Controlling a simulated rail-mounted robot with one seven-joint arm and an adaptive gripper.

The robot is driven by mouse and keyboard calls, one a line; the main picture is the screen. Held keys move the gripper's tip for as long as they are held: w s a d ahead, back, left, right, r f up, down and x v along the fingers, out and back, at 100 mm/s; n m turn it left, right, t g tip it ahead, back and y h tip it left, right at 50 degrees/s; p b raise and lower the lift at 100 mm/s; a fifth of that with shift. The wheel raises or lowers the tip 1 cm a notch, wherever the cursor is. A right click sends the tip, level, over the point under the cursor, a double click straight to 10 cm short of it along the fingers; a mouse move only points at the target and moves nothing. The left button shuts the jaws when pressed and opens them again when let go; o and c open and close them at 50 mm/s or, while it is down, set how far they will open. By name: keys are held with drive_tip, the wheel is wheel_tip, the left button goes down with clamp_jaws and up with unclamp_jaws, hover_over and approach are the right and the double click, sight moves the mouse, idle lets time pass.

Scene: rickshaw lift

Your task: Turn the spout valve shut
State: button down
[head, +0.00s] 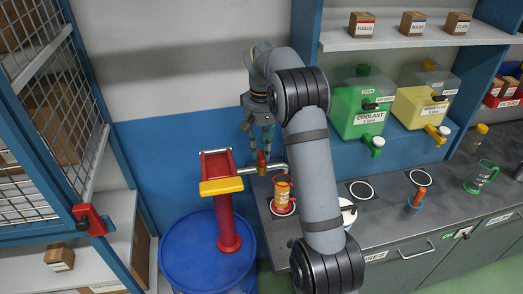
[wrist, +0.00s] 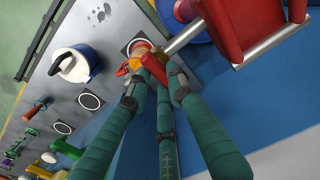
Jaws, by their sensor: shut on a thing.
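The spout valve (head: 261,160) is a small red handle on the silver spout pipe (head: 248,170) of the red drum pump (head: 226,205). In the wrist view, the valve (wrist: 152,68) shows red with an orange-yellow part, at the pipe's end. My gripper (head: 262,148) points down from above at the valve. Its teal fingers (wrist: 157,85) are closed in around the valve handle and grip it; the fingers partly hide the contact. I cannot tell whether anything flows.
The pump stands on a blue drum (head: 195,255) left of the counter (head: 390,225). A white pot (head: 347,213) is partly behind my arm. Green coolant (head: 362,105) and yellow (head: 423,100) jugs stand on a ledge at right. A mesh cabinet (head: 45,110) is at left.

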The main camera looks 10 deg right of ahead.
drive_tip(key=shift+m, duration=0.3)
drive_tip(key=c, duration=1.6)
unclamp_jaws()
drive_tip(key=shift+c, duration=0.2)
drive_tip(key=shift+o, duration=0.5)
wheel_tip(320, 180, up, 12)
drive_tip(key=shift+f, duration=0.15)
wheel_tip(320, 180, down, 12)
drive_tip(key=shift+r, duration=0.1)
